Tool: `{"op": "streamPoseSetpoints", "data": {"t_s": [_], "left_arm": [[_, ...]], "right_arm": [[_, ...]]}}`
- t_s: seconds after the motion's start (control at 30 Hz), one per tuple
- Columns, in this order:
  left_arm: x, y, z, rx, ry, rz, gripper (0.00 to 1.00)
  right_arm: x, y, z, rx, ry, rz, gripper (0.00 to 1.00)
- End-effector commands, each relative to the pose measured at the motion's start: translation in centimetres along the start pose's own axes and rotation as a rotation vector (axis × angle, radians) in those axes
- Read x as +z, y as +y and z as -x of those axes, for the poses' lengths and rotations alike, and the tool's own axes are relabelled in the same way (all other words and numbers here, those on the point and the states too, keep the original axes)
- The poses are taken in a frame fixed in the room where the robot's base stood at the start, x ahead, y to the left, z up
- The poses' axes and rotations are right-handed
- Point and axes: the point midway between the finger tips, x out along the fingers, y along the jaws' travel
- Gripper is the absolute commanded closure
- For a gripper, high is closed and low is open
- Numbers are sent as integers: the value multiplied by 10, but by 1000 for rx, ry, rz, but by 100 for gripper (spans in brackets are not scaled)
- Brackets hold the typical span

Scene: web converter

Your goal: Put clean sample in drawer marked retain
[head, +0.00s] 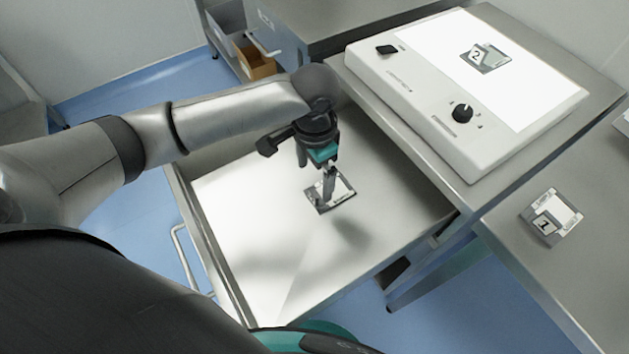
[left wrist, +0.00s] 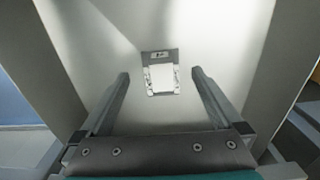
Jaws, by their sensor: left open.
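A small sample card (head: 338,194) with a white face and a grey label end lies flat on the floor of the open drawer (head: 261,290). My left gripper (head: 328,186) reaches into the drawer directly above this card. In the left wrist view its fingers (left wrist: 160,80) are spread apart, with the sample (left wrist: 162,80) beyond and between the tips, free of them. A sample marked 2 (head: 486,57) lies on the lit light box. A sample marked 1 (head: 552,216) lies on the metal counter at right. No retain marking is readable. My right gripper is not in view.
The light box (head: 440,110) with a black knob stands on the bench beside the drawer. A cabinet with an open bin holding a brown box (head: 256,64) is at the back. The drawer floor around the card is clear.

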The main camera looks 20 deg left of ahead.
Motion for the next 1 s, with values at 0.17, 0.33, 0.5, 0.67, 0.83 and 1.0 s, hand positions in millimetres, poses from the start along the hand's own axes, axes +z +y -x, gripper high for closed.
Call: {"op": "streamPoseSetpoints", "data": {"t_s": [0.17, 0.33, 0.5, 0.67, 0.83, 1.0], "left_arm": [[0, 0, 32, 0, 1, 0, 0], [0, 0, 42, 1, -1, 1, 0], [0, 0, 43, 1, -1, 0, 0], [0, 0, 43, 1, -1, 1, 0], [0, 0, 43, 1, -1, 1, 0], [0, 0, 42, 1, -2, 0, 0]], "right_arm": [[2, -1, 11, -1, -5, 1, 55], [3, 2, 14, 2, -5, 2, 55], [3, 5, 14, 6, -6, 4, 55], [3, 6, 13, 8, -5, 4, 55], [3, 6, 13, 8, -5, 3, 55], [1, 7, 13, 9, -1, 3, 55]]}}
